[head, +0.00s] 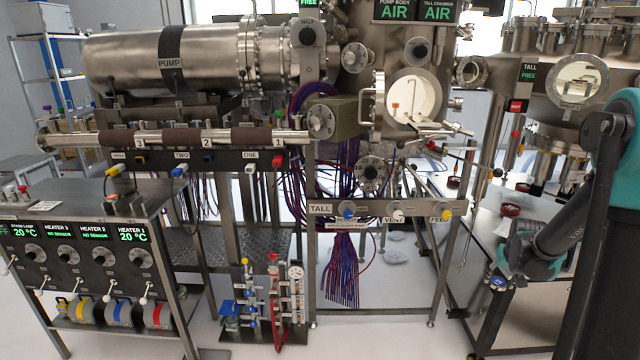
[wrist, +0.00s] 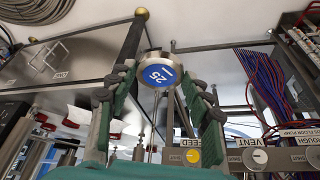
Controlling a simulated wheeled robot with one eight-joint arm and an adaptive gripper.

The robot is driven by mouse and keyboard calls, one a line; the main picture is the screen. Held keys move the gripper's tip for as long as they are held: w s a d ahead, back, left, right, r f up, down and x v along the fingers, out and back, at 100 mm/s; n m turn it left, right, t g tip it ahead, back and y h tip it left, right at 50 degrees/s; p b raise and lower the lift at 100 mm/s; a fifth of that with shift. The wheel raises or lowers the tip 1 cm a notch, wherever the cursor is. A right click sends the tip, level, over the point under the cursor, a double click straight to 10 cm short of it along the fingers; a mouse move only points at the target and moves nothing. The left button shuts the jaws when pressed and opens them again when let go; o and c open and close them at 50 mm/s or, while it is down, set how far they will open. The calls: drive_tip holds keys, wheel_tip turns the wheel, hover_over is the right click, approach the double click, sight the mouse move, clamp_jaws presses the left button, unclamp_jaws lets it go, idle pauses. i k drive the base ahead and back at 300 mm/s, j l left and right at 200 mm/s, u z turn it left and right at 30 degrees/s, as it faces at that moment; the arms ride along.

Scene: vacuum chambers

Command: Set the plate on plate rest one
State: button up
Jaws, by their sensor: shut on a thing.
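My gripper (wrist: 160,86) shows in the wrist view with its two green-padded fingers on either side of a round metal-rimmed piece with a blue face and white marks (wrist: 158,74), which I take for the plate. The fingers are shut on it. In the head view my gripper (head: 503,268) is at the right, low beside the metal table, and a small blue and white disc (head: 498,283) shows at its tip. Red-rimmed round items (head: 510,210) sit on the table near my arm. I cannot tell which thing is plate rest one.
The metal table (head: 478,215) runs beside my gripper under the chambers. A frame rail with FEED (head: 440,211) and VENT knobs stands to its left. Hanging blue and red cables (head: 340,270) are further left. The floor in front is clear.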

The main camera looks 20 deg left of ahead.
sight(141, 199)
drive_tip(key=j+u, duration=0.2)
drive_tip(key=u, duration=0.3)
drive_tip(key=j+u, duration=0.2)
drive_tip(key=u, duration=0.25)
drive_tip(key=i+j+u, duration=0.15)
drive_tip(key=u, duration=0.35)
